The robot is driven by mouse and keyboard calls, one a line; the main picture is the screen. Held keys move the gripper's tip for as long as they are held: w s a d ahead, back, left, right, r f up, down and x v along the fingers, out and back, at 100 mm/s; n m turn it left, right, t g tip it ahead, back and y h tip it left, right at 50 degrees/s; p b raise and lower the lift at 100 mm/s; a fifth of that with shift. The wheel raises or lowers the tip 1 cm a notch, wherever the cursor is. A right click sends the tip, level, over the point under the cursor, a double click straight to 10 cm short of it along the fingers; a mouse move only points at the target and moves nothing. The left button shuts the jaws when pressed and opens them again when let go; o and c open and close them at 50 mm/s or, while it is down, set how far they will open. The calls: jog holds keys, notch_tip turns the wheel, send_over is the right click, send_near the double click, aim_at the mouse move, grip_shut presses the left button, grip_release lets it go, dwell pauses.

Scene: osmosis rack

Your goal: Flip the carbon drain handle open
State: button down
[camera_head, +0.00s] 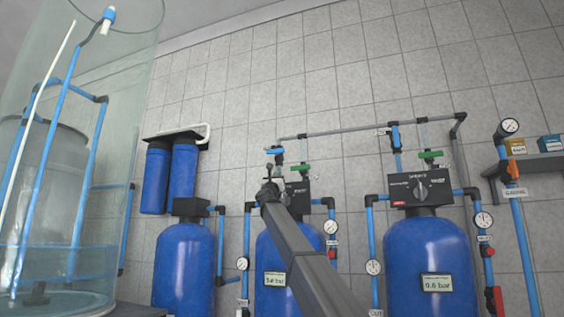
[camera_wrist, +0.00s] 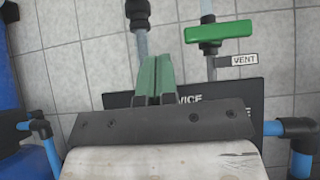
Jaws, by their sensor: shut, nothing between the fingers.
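I cannot read any label that names the carbon drain handle. Above the middle blue tank (camera_head: 273,300), a blue-handled valve (camera_head: 274,151) stands on a pipe, with a green handle (camera_head: 301,168) to its right. The wrist view shows a green handle (camera_wrist: 220,32) level on its stem above a tag reading VENT. My gripper (camera_head: 268,190) is in front of the middle tank's control head, just below the blue-handled valve. In the wrist view my gripper's fingers (camera_wrist: 156,60) are together and empty, left of the green handle and apart from it, below a dark pipe fitting (camera_wrist: 139,14).
A dark control panel (camera_wrist: 245,88) lies behind my fingers, with part of its lettering covered. Another blue tank (camera_head: 428,255) with gauges stands to the right, and one (camera_head: 183,265) to the left. A grey pipe (camera_head: 350,130) runs along the tiled wall. A clear cylinder (camera_head: 120,160) fills the left.

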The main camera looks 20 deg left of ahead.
aim_at(275, 151)
jog(key=shift+r+h, duration=0.25)
jog(key=shift+h, duration=0.05)
jog(key=x, duration=1)
jog(key=shift+w+a+r, duration=0.15)
jog(key=shift+w+r, duration=0.1)
jog(key=shift+w, duration=0.05)
jog(key=r, duration=0.3)
jog(key=shift+s+r, duration=0.2)
jog(key=shift+s, duration=0.1)
